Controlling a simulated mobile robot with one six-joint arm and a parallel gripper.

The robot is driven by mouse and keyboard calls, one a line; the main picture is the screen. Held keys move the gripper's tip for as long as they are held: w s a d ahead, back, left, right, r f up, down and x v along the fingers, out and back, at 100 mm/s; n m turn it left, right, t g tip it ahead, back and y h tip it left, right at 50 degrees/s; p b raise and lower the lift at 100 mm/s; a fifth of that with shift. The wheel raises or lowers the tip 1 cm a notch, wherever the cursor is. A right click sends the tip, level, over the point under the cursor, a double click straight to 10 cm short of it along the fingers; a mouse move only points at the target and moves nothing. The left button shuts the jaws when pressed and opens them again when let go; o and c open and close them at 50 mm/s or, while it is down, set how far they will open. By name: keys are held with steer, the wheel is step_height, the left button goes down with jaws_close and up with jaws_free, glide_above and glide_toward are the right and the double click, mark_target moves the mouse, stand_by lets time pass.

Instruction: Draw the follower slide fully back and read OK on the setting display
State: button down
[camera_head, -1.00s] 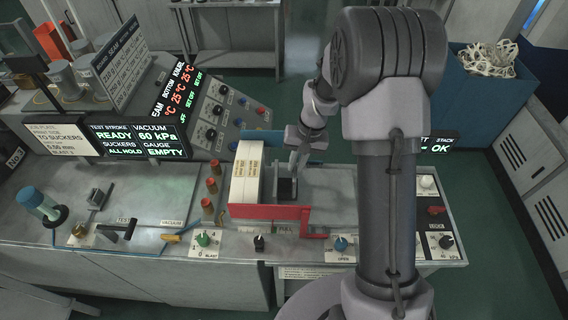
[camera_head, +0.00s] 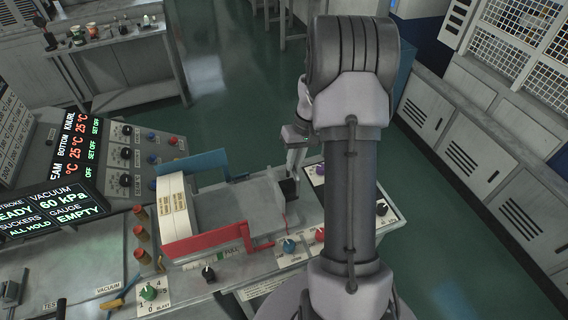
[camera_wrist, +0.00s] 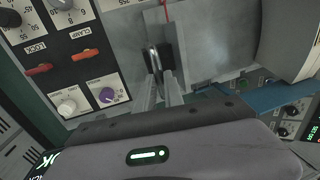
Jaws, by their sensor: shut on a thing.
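The follower slide (camera_head: 289,188) shows as a dark block at the right end of the feed tray, well apart from the cream stack of blanks (camera_head: 174,207). My gripper (camera_head: 292,170) reaches down to it from above. In the wrist view my gripper (camera_wrist: 161,84) is shut on the slide's metal loop handle (camera_wrist: 153,59), in front of a dark plate. In the head view the setting display is hidden, probably behind my arm. A display (camera_wrist: 44,162) is cut off at the lower left of the wrist view, with tilted green letters that look like OK.
A blue side guide (camera_head: 203,164) and a red front guide (camera_head: 205,243) flank the tray. Knobs, including a blue one (camera_head: 289,245) and a purple one (camera_head: 320,169), stand close by. The gauge display (camera_head: 63,212) reads EMPTY. Open green floor lies behind.

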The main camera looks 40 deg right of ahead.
steer(key=shift+d, duration=0.2)
steer(key=c, duration=1.8)
jaws_free()
steer(key=o, duration=0.3)
steer(key=shift+d, duration=0.2)
steer(key=shift+o, duration=0.2)
steer(key=shift+a+r, duration=0.1)
steer(key=shift+a, duration=0.05)
steer(key=s+d+r+p, duration=0.1)
steer(key=d+r+p, duration=0.1)
steer(key=r, duration=1.5)
steer(key=shift+d, duration=0.6)
